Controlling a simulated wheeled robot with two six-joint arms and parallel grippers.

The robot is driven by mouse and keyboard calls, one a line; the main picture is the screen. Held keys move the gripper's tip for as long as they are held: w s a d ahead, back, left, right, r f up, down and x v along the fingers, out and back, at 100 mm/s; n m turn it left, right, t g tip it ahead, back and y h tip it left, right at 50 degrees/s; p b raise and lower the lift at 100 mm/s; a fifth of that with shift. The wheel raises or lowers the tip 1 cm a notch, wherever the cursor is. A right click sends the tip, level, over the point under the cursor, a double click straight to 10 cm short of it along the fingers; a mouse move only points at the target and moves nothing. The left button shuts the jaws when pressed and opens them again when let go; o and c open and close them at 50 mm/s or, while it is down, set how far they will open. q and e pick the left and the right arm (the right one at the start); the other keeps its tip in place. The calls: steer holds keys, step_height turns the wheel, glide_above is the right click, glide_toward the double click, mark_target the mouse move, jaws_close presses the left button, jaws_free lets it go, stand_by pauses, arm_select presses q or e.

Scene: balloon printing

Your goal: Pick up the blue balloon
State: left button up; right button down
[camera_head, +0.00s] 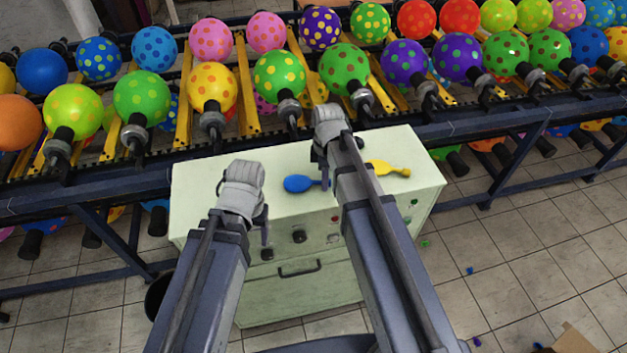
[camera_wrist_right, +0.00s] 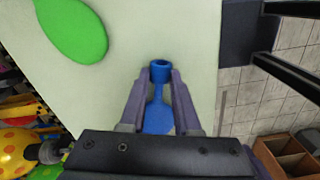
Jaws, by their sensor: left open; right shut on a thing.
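In the right wrist view my right gripper (camera_wrist_right: 158,82) is shut on a blue balloon (camera_wrist_right: 158,117), with its ring-shaped neck between the fingertips. In the head view my right gripper (camera_head: 328,125) is over the back of the pale cabinet (camera_head: 215,185), its fingertips hard to see. There a flat blue balloon (camera_head: 298,184) shows left of my right arm, its right end hidden; I cannot tell whether it is the held one. My left gripper (camera_head: 243,190) is open and empty over the cabinet's left part.
A flat yellow balloon (camera_head: 388,169) lies on the cabinet right of my right arm. A green balloon (camera_wrist_right: 75,30) lies on the pale surface in the wrist view. Behind the cabinet runs a rack (camera_head: 480,115) of inflated dotted balloons. A compartmented box (camera_wrist_right: 290,158) shows at lower right.

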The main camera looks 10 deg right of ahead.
steer(key=shift+r, duration=0.1)
step_height(320, 180, up, 10)
steer(key=p, duration=1)
